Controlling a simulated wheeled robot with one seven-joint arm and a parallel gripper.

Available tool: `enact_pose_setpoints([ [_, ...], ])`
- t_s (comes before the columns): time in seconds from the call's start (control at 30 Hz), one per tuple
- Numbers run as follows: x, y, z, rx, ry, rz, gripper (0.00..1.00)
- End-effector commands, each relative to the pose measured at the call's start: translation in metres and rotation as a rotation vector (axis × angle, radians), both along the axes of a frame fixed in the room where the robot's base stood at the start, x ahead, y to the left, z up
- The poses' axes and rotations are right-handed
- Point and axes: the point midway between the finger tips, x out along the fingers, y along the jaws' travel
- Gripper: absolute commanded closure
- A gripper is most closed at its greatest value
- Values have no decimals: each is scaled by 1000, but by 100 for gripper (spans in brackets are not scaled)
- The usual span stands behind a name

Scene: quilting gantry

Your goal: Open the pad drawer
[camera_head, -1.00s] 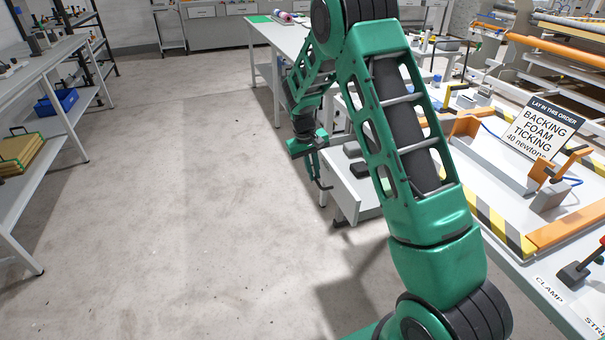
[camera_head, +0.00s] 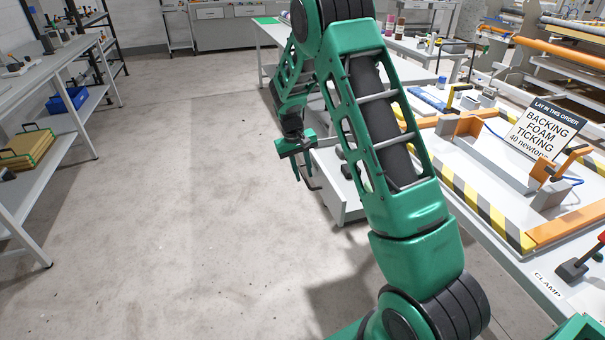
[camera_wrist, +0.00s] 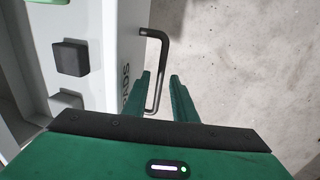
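The pad drawer (camera_head: 343,207) stands pulled out from under the workbench, its inside showing. In the wrist view its white front (camera_wrist: 118,45) carries dark lettering, partly hidden by a finger, that reads like "PADS". Its dark bar handle (camera_wrist: 166,62) sticks out from the front; it also shows in the head view (camera_head: 311,183). My gripper (camera_wrist: 161,75) is open at the handle, with the bar showing in the gap between its two green fingers. Space shows between the fingers; contact with the bar cannot be told. My gripper (camera_head: 302,172) points down in the head view. Dark blocks (camera_wrist: 70,58) lie inside the drawer.
The workbench (camera_head: 520,262) with orange clamps, striped edging and a sign (camera_head: 543,130) is on the right. A shelf unit (camera_head: 50,165) with a blue bin (camera_head: 68,100) stands at the left. The floor (camera_head: 190,210) between them is clear.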

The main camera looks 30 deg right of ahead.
Motion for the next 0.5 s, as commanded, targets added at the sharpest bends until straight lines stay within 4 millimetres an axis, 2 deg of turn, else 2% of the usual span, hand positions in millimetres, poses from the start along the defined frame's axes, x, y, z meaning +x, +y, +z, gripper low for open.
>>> enact_pose_setpoints([
  [0.33,-1,0,1,0,3,-1,72],
  [0.5,0,4,19,0,1,1,72],
])
